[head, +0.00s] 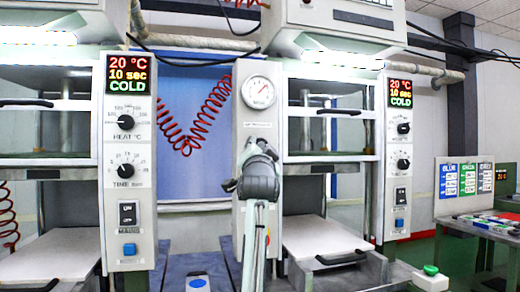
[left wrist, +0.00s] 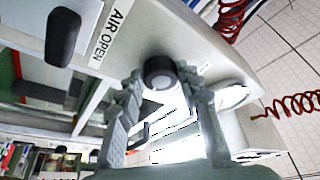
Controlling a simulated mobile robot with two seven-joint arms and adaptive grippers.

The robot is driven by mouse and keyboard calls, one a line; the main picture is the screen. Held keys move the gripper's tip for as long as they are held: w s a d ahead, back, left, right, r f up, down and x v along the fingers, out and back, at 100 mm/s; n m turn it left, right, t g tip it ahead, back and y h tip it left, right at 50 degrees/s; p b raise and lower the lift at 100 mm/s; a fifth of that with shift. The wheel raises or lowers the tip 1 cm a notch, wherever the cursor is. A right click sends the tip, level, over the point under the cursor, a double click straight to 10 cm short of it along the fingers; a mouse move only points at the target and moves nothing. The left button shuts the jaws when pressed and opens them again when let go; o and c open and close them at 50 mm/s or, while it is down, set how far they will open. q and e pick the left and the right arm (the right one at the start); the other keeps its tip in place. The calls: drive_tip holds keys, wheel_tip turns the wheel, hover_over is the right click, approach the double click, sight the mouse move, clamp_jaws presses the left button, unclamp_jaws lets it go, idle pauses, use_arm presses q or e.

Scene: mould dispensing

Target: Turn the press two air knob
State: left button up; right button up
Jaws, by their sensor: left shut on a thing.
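The air knob (left wrist: 160,72) is a short round black knob with a grey face in the left wrist view. It sits on a light panel beside the words "AIR OPEN". My left gripper (left wrist: 160,80) has its two grey fingers on either side of the knob and is shut on it. In the head view, my left gripper (head: 260,152) is in front of the narrow panel (head: 245,122), below the round pressure gauge (head: 259,92), and hides the knob there. My right gripper is in neither view.
Two presses stand side by side, each with a control box (head: 128,165) (head: 398,150) reading 20 °C, 10 sec, COLD. A dark handle (left wrist: 63,35) is near the knob. Red coiled hoses (head: 192,130) hang at the back. A side table (head: 478,222) is at right.

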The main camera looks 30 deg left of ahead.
use_arm(q)
drive_tip(key=shift+m, duration=0.4)
drive_tip(key=o, duration=1.2)
drive_tip(key=shift+c, duration=0.2)
drive_tip(key=v, duration=1.2)
drive_tip(key=shift+s+r, duration=0.15)
drive_tip(key=shift+r, duration=0.05)
